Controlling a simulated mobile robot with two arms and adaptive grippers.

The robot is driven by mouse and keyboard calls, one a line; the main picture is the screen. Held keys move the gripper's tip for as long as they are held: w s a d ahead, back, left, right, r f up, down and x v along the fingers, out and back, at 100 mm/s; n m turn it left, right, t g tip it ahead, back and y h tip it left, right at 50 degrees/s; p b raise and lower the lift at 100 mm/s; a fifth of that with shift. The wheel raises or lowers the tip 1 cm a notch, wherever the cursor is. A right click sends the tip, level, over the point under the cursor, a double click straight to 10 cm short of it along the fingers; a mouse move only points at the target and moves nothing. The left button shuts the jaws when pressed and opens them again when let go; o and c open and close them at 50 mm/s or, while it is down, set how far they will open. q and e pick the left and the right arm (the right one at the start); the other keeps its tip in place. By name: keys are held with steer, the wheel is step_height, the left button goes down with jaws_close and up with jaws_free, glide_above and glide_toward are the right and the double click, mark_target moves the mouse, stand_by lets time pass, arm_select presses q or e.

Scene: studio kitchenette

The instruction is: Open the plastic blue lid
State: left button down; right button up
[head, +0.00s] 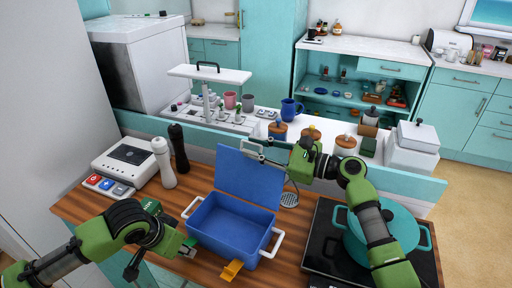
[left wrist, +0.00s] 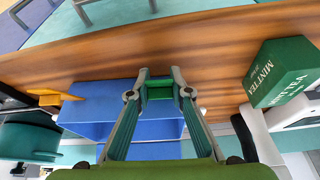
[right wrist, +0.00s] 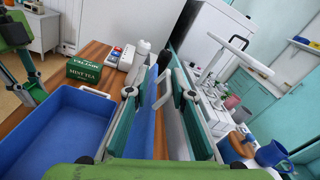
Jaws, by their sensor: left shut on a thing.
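The blue box (head: 230,226) stands on the wooden counter with its hinged blue lid (head: 247,178) raised upright at the back; its inside looks empty. My right gripper (head: 258,150) is at the lid's top edge. In the right wrist view, its fingers (right wrist: 159,93) are apart, with the lid (right wrist: 147,125) between them. My left gripper (head: 189,247) is low at the box's front left corner.
A yellow piece (head: 232,270) is at the box's front. A teal pot (head: 385,238) stands on the black hob at right. Dark and white mills (head: 163,162) stand at left; a green mint tea box (left wrist: 282,70) is near my left arm. Jars line the ledge behind the lid.

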steer(key=shift+d+r, duration=0.1)
arm_select(q)
steer(key=shift+d, duration=0.25)
arm_select(e)
steer(key=v, duration=1.1)
steer(key=shift+s+d, duration=0.2)
steer(key=shift+d, duration=0.1)
steer(key=v, duration=1.2)
steer(key=shift+r, duration=0.1)
arm_select(q)
steer(key=c, duration=1.8)
jaws_free()
steer(key=shift+o, duration=0.2)
steer(key=shift+a+r, duration=0.1)
steer(key=shift+r, duration=0.05)
